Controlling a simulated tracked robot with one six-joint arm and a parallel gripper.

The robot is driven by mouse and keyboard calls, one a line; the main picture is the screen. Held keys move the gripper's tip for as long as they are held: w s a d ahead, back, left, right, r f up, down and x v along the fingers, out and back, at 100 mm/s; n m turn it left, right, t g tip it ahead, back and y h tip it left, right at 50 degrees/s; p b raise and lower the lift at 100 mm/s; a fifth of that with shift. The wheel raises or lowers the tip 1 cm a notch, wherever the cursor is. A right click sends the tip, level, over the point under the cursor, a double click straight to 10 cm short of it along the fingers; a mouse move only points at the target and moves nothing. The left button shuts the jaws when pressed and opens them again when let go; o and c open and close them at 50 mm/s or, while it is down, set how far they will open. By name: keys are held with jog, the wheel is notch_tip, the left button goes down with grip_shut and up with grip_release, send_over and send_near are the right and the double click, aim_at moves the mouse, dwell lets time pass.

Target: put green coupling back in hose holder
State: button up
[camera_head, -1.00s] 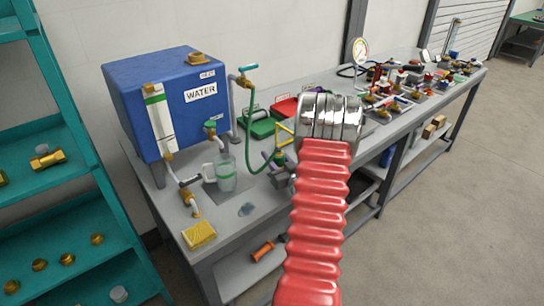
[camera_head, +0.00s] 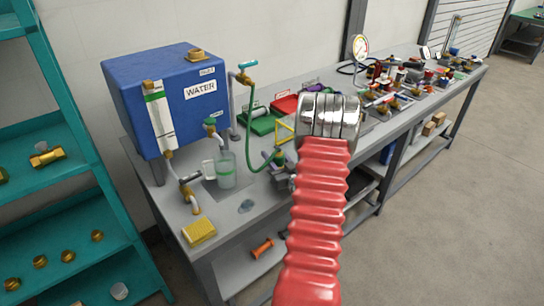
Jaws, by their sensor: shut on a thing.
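A thin green hose (camera_head: 250,125) hangs from the tap right of the blue water tank. It loops down and its lower end rises to the green coupling (camera_head: 279,157), just left of my arm's chrome wrist. My gripper (camera_head: 281,172) shows only as a small grey part by the coupling, mostly hidden behind my red ribbed sleeve and wrist. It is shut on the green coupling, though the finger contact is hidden. I cannot pick out the hose holder for certain.
The blue water tank (camera_head: 165,95) stands at the left of the grey bench. A clear jug (camera_head: 226,170) and a yellow sponge (camera_head: 199,230) are near its front. A green tray (camera_head: 262,124) and yellow frame (camera_head: 283,132) lie behind the coupling. Teal shelves (camera_head: 75,190) stand at left.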

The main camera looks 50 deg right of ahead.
jog(key=shift+f, duration=0.2)
jog(key=o, duration=1.2)
jog(key=v, duration=1.4)
dwell(0.4)
